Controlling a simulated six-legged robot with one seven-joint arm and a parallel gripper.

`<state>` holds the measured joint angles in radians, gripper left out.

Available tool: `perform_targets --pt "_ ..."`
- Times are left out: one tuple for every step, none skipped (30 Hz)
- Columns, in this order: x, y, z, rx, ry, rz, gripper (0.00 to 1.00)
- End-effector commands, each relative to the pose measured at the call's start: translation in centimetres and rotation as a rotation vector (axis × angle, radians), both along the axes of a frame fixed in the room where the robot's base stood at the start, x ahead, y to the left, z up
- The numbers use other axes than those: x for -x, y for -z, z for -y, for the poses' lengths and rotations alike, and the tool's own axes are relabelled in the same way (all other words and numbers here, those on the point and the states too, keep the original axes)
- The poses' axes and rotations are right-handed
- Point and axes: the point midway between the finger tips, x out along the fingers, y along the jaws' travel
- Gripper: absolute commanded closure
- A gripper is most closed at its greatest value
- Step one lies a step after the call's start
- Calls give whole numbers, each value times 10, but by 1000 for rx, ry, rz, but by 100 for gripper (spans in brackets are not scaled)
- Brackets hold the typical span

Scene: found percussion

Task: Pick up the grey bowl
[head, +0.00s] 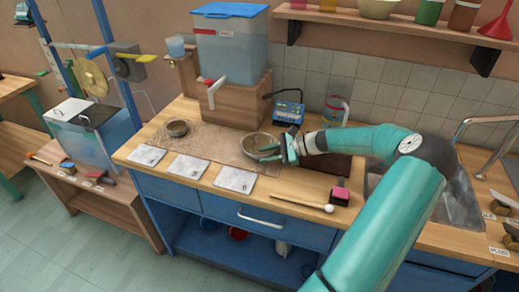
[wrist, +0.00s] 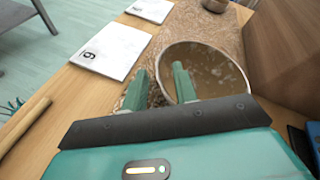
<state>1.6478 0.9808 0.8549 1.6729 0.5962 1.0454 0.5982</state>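A larger grey-brown bowl (head: 258,138) sits upright on the brown mat on the counter. In the wrist view the same bowl (wrist: 222,72) is open toward me and has pale specks inside. A smaller grey-brown bowl (head: 177,129) stands further left, and its edge shows at the top of the wrist view (wrist: 215,5). My gripper (head: 281,152) is at the right front side of the larger bowl. In the wrist view its fingers (wrist: 160,86) are apart, with the near-left rim between them: one finger outside, one over the inside. I cannot tell whether either finger touches the rim.
White numbered cards (head: 235,179) lie along the counter's front edge. A mallet (head: 305,204) and a dark block with a pink top (head: 340,194) lie at the front right. A wooden box (head: 236,104) under a water tank (head: 231,50) stands behind. A blue device (head: 288,110) is close behind my gripper.

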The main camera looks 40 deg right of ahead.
Motion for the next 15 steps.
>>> perform_targets --pt "-5 2 -4 -1 0 1 71" --pt "-7 3 -6 0 0 0 71" --pt "-9 4 -8 0 0 0 71" --pt "-10 5 -9 0 0 0 71" --pt "-11 5 -10 0 1 1 71" --pt "-11 5 -10 1 1 0 71" --pt "-11 5 -10 1 1 0 71" --pt "-11 5 -10 1 1 0 71" --pt "-11 5 -10 1 1 0 71" --pt "-11 5 -10 1 1 0 71" --pt "-11 5 -10 1 1 0 71" --pt "-11 5 -10 1 1 0 79" --pt "-11 5 -9 1 1 0 85" --pt "-11 5 -9 1 1 0 91" --pt "-11 5 -9 1 1 0 99"
